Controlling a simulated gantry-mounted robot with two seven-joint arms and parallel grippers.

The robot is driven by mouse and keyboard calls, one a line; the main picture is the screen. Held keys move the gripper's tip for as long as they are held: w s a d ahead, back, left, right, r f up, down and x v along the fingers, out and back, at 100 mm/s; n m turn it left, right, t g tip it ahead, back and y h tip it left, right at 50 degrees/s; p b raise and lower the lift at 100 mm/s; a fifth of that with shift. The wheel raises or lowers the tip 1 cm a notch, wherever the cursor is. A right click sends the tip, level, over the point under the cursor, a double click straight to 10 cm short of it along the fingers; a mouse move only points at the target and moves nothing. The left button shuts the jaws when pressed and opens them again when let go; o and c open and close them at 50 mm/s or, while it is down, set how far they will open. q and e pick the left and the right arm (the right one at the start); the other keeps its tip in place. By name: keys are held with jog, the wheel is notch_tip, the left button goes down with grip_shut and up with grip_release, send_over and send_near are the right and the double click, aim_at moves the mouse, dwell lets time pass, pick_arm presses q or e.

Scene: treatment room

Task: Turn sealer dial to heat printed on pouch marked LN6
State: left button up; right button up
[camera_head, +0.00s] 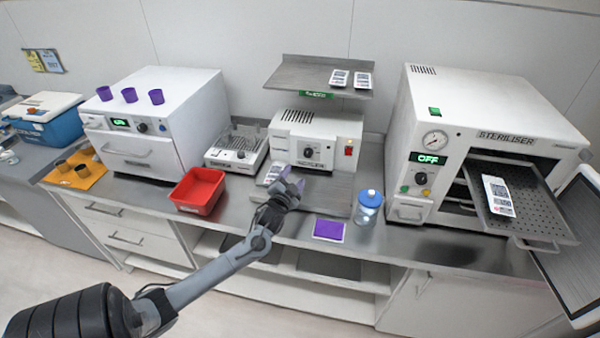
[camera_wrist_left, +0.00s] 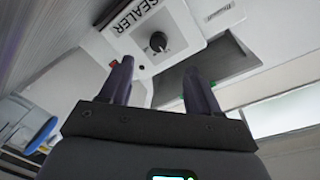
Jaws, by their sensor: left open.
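The white sealer (camera_head: 325,128) stands mid-counter. Its dark round dial (camera_head: 308,152) is on the front; the dial also shows in the left wrist view (camera_wrist_left: 158,41), below the SEALER label. Its heat marks are too small to read. My left gripper (camera_head: 291,187) is open and empty, in front of the sealer, its fingers (camera_wrist_left: 157,78) pointing toward the dial and apart from it. White printed pouches lie on the shelf (camera_head: 339,77), on the steriliser tray (camera_head: 498,196) and beside the gripper (camera_head: 273,171). I cannot read LN6 on any. My right gripper is not in view.
The red bin (camera_head: 198,191) is left of my gripper; the blue-lidded jar (camera_head: 368,205) and purple mat (camera_head: 329,230) are to its right. The steriliser's (camera_head: 475,115) tray sticks out at the right. A metal shelf (camera_head: 300,75) hangs over the sealer.

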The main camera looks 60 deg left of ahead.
aim_at(307, 154)
pick_arm(q)
jog(key=shift+w+a+b, duration=0.15)
jog(key=shift+w+b, duration=0.6)
jog(key=shift+w, duration=0.05)
jog(key=x, duration=0.3)
jog(key=b+x, duration=0.1)
jog(key=x, duration=0.6)
jog(key=shift+w+a+r, duration=0.1)
jog(key=shift+w+r, duration=0.15)
jog(key=shift+r, duration=0.05)
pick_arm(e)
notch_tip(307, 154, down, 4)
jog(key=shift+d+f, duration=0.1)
pick_arm(q)
jog(key=shift+c, duration=0.3)
jog(key=c, duration=1)
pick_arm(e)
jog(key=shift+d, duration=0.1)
